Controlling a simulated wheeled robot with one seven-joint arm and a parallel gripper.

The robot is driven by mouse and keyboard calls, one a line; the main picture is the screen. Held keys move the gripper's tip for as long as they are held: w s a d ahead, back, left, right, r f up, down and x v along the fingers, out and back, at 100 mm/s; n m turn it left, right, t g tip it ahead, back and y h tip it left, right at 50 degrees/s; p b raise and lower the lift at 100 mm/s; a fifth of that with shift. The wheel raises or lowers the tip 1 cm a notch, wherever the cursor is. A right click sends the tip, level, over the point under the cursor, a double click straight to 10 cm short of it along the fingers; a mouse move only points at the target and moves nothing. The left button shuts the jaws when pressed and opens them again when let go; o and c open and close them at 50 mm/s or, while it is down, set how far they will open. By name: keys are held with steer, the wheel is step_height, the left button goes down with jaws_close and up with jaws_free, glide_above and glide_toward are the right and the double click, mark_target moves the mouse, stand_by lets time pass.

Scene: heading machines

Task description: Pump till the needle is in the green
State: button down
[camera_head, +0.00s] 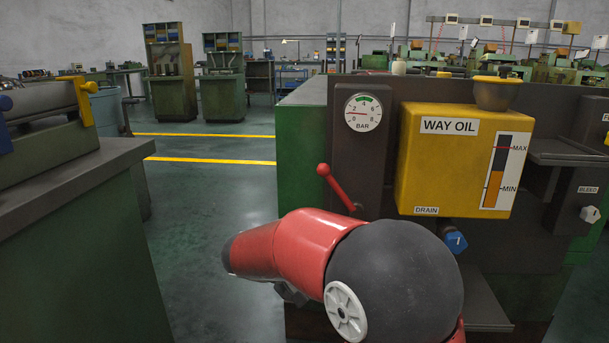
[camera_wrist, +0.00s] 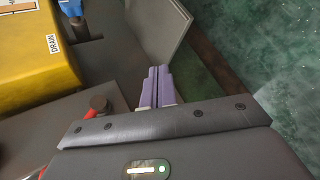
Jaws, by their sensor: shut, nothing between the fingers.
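The round BAR gauge (camera_head: 363,112) is on the dark column of the machine. Its needle points left, near the 2, below the green arc at the top of the dial. The red pump lever (camera_head: 338,186) with a ball end sticks up and to the left from its pivot, below the gauge. In the wrist view a bit of red by a brown round part, seemingly the lever's pivot (camera_wrist: 99,104), shows left of the fingers. My gripper (camera_wrist: 158,72) has its purple fingers together, empty, apart from that part. In the head view my arm hides the gripper.
The yellow WAY OIL tank (camera_head: 455,160) is right of the gauge, with a blue drain knob (camera_head: 455,241) beneath. A BLEED knob (camera_head: 590,214) is at far right. A grey-topped bench (camera_head: 75,180) stands at left. Open green floor (camera_head: 205,240) lies between.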

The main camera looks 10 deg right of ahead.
steer(key=w+a+r+n+t+h+p, duration=0.1)
steer(key=w+a+r+n+t, duration=0.3)
steer(key=a+r+t, duration=0.25)
steer(key=w+a+r+n+t+h+p, duration=0.1)
steer(key=w+a+r+n+t, duration=0.4)
steer(key=r, duration=0.3)
steer(key=w+d+r+p, duration=0.1)
steer(key=w+d, duration=0.4)
steer(key=d, duration=0.5)
steer(key=shift+w+r+m+t+y+p, duration=0.2)
steer(key=shift+r+m+t+y+p, duration=0.2)
steer(key=shift+r, duration=0.25)
